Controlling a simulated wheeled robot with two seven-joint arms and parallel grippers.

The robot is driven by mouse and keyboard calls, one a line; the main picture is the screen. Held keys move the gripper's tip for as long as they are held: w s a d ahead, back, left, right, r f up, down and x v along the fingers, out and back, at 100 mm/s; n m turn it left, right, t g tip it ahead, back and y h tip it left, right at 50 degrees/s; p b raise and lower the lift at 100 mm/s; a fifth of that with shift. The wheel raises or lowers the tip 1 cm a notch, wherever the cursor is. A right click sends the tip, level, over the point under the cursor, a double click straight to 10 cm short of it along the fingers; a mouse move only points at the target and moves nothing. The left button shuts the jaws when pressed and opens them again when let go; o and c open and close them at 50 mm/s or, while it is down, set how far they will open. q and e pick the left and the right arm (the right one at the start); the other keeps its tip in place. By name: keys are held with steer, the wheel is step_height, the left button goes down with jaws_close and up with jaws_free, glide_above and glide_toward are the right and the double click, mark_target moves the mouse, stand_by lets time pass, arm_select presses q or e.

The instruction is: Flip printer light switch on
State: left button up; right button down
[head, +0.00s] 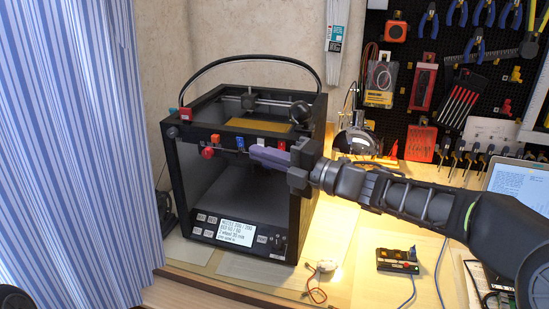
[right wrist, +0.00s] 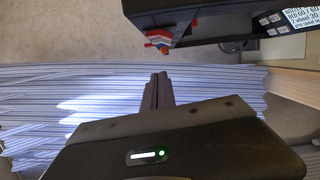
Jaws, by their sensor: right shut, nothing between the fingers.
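The black box-shaped 3D printer (head: 185,178) stands on the table in the head view, with a lit display (head: 235,232) at its lower front. Small coloured parts sit along its upper front bar: a red knob (head: 208,153), an orange piece (head: 214,139) and a blue piece (head: 240,143). I cannot tell which one is the light switch. My right gripper (head: 254,154) is shut and empty, its purple fingers pointing left in front of that bar; whether they touch it is unclear. In the right wrist view the fingers (right wrist: 160,80) are together below the red part (right wrist: 157,36). My left gripper is not in view.
A striped curtain (head: 65,130) hangs at the left. A pegboard with tools (head: 440,45) covers the back right. A lamp (head: 355,140), a small black device (head: 398,261) and a laptop (head: 520,185) are on the table to the right.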

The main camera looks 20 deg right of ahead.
steer(key=b+v, duration=0.1)
steer(key=v, duration=0.9)
steer(key=shift+s+a+f, duration=0.1)
